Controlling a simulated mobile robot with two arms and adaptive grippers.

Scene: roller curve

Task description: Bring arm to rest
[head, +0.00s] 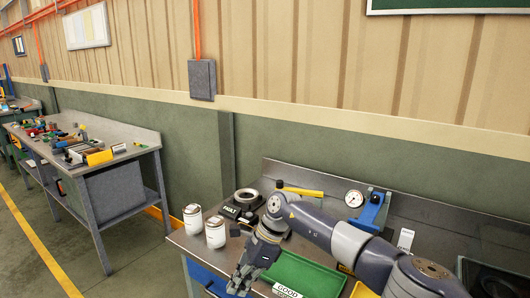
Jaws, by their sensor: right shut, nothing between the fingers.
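My right arm (345,238) reaches in from the lower right over a metal workbench (183,240). Its gripper (240,288) points down near the bench's front edge, at the left of a green tray. The gripper is shut with nothing in it. My left arm and gripper are not in view.
Two white jars (194,219) (216,232) stand left of my right arm. A green tray labelled GOOD (310,275) lies below the arm. A dial gauge (354,198) and blue fixture (371,211) stand behind it.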

